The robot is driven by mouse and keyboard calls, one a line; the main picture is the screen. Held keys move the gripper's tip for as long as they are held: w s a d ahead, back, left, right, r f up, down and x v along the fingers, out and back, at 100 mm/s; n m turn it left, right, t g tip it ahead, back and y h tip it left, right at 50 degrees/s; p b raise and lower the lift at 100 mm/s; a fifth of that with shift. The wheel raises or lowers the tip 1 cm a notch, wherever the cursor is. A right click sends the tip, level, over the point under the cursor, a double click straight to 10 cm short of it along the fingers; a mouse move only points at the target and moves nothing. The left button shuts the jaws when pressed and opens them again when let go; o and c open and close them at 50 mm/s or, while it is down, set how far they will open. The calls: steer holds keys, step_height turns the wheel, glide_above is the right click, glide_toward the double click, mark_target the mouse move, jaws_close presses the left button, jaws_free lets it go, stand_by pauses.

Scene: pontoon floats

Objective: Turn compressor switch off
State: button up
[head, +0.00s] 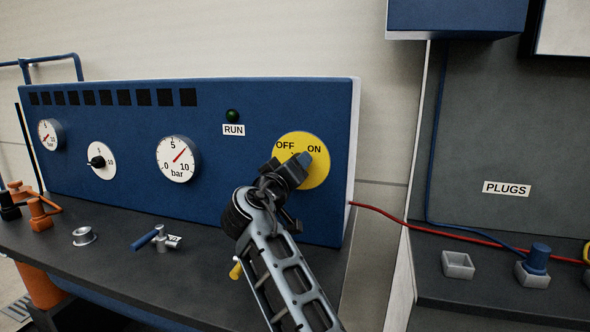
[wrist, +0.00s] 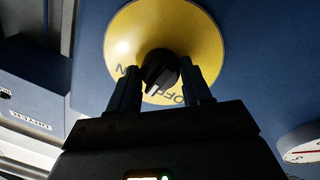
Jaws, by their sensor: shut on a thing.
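The compressor switch is a black rotary knob (wrist: 160,70) on a round yellow plate (head: 318,175) marked OFF and ON, at the right end of the blue panel. My gripper (head: 300,162) is at the plate, its fingers hiding the knob in the head view. In the wrist view the yellow plate (wrist: 125,35) appears turned over, and my gripper's two fingers (wrist: 162,88) stand either side of the knob, shut on it. The knob's white mark points between the ON and OFF lettering, by its look. The RUN lamp (head: 232,115) is dark green.
The blue panel (head: 225,185) also carries gauges, including one (head: 178,158) beside the plate, and a small black knob (head: 97,162). A blue-handled valve (head: 158,238) and a metal ring (head: 84,236) lie on the dark bench. A red hose (head: 430,232) runs right toward the PLUGS bench.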

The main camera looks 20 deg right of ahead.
steer(key=n+p, duration=0.1)
steer(key=n, duration=0.5)
steer(key=shift+a+f+t+p, duration=0.1)
steer(key=shift+a+t+p, duration=0.05)
steer(key=shift+t+p, duration=0.15)
steer(key=shift+s+f+n+y+p, duration=0.15)
steer(key=shift+n+p, duration=0.45)
steer(key=shift+n, duration=0.65)
steer(key=shift+w+n+y+p, duration=0.1)
steer(key=shift+n+y+p, duration=0.3)
steer(key=shift+n, duration=0.85)
steer(key=shift+t, duration=0.3)
steer(key=o, duration=0.8)
steer(key=shift+c, duration=0.2)
steer(key=shift+o, duration=1.2)
steer(key=shift+s, duration=0.1)
steer(key=b+v, duration=0.1)
steer(key=v, duration=0.6)
steer(key=shift+s+a, duration=0.2)
